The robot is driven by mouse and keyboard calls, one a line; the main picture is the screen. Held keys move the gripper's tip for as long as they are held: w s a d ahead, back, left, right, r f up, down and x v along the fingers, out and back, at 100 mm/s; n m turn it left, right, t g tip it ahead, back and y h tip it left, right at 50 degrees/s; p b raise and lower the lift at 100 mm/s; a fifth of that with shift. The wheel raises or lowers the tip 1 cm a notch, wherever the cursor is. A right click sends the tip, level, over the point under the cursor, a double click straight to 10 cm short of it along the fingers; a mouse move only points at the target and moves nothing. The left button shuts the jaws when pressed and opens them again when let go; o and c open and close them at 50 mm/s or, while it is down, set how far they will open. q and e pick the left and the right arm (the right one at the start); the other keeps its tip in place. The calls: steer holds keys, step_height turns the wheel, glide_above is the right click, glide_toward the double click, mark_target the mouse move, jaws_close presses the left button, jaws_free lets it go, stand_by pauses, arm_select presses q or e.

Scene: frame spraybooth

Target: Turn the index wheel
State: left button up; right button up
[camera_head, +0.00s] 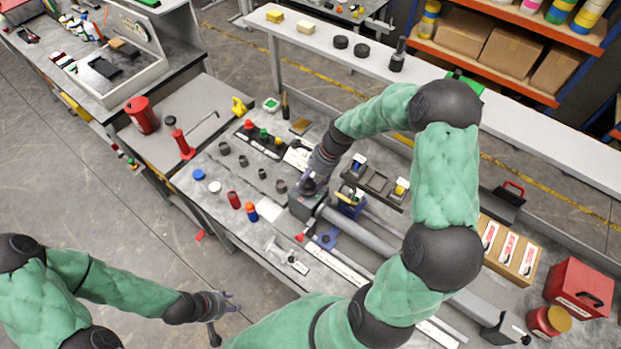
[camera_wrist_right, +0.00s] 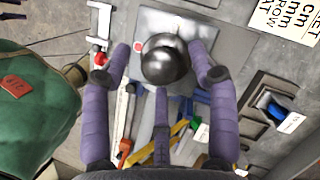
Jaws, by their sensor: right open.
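A dark, shiny, rounded knob (camera_wrist_right: 165,58) stands on a grey plate (camera_wrist_right: 190,25) in the right wrist view. It may be the index wheel; no other wheel is clear to me. My right gripper (camera_wrist_right: 160,80) is open, with three purple-grey fingers spread around the near side of the knob. I cannot tell whether any finger touches it. In the head view my right gripper (camera_head: 309,187) is over the grey end block (camera_head: 302,207) of the long bench fixture and hides the knob. My left gripper (camera_head: 226,304) is open and empty, low at the left, away from the bench.
A grey tube (camera_head: 360,236) runs right from the block. The floor around my left gripper is clear.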

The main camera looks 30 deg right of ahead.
steer(key=c, duration=1.2)
steer(key=shift+o, duration=0.2)
steer(key=shift+n, duration=0.3)
steer(key=n+g, duration=0.1)
steer(key=n, duration=0.2)
steer(key=shift+w+g, duration=0.15)
steer(key=shift+g, duration=0.15)
steer(key=n+g, duration=0.1)
steer(key=n, duration=0.4)
steer(key=shift+w+g, duration=0.15)
steer(key=shift+g, duration=0.25)
steer(key=n, duration=0.2)
steer(key=n+g, duration=0.1)
steer(key=n, duration=0.1)
steer(key=shift+w+a+n+h, duration=0.1)
steer(key=shift+w+n+h, duration=0.05)
steer(key=shift+n+h, duration=0.2)
steer(key=n+h, duration=0.1)
steer(key=n, duration=0.1)
steer(key=n+g, duration=0.1)
steer(key=n, duration=0.1)
steer(key=shift+a+n+g+h+b, duration=0.1)
steer(key=shift+n+g+h+b, duration=0.2)
steer(key=shift+h+b, duration=0.1)
steer(key=o, duration=1.2)
steer(key=shift+c, duration=0.2)
